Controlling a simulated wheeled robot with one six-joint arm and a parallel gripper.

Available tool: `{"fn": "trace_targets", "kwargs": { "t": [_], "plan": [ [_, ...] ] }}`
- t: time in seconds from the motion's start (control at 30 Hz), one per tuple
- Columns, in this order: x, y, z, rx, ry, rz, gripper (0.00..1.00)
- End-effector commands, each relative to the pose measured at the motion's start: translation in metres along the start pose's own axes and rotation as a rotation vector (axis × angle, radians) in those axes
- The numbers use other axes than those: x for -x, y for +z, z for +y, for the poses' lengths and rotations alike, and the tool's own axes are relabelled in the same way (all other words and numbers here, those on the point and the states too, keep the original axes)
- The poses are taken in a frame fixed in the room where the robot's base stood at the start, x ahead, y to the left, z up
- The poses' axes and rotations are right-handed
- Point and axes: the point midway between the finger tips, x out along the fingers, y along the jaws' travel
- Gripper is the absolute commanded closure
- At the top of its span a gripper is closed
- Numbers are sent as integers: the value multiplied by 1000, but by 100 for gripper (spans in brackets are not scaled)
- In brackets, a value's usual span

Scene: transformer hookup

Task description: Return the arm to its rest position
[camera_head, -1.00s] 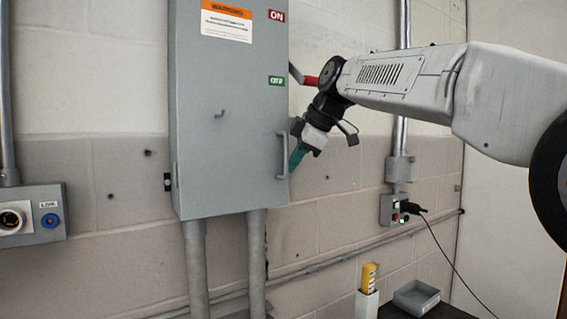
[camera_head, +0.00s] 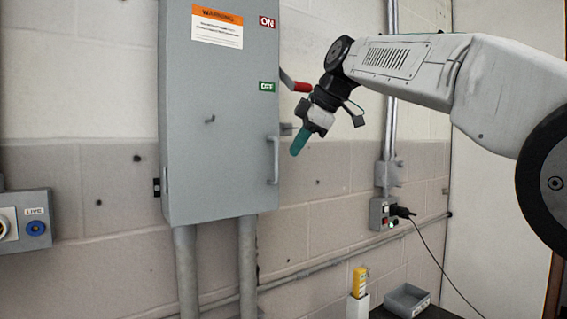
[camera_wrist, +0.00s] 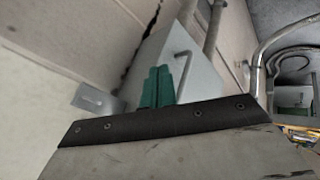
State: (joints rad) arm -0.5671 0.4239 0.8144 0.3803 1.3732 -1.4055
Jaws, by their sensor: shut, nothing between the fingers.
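My gripper (camera_head: 297,147) has teal fingers and hangs at the end of my arm, pointing down and to the left. It is shut and empty. In the head view it is just right of the grey cabinet (camera_head: 222,172), beside the cabinet's door handle (camera_head: 273,160); I cannot tell the exact gap in depth. In the wrist view the shut teal fingers (camera_wrist: 157,87) show in front of the grey cabinet (camera_wrist: 187,52). The arm reaches in from the right, raised and bent.
A red-gripped lever (camera_head: 302,87) is on the cabinet's right side, close behind my wrist. A socket box (camera_head: 383,213) with a black cable is on the wall. A yellow device (camera_head: 360,282) stands near a grey tray (camera_head: 408,300). A box marked LIVE (camera_head: 38,212) is at left.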

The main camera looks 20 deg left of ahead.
Motion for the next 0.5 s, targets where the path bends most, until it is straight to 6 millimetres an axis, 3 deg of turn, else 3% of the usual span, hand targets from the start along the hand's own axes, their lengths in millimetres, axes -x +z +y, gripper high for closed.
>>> {"fn": "trace_targets", "kwargs": {
  "t": [0.2, 0.5],
  "plan": [
    [33, 12, 5, -7, -4, -6, 100],
    [42, 15, 6, -39, -8, -8, 100]
  ]
}}
